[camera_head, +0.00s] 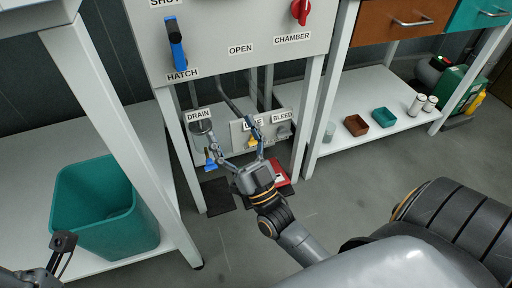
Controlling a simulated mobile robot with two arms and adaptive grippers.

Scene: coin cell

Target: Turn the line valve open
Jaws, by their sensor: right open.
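The line valve shows a small yellow handle (251,142) under the LINE label (253,124), in the middle of the low panel. My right gripper (236,150) is in front of this panel with its fingers spread, open and empty. Its right finger overlaps the line valve and hides part of it and of its label. I cannot tell whether the finger touches the handle. My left gripper (62,250) is only partly in view at the bottom left corner, far from the valve, and its opening is unclear.
The bleed valve (284,131) is to the right. A red item (282,178) lies below. A teal bin (105,212) stands on the left shelf. White frame legs flank the panel.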

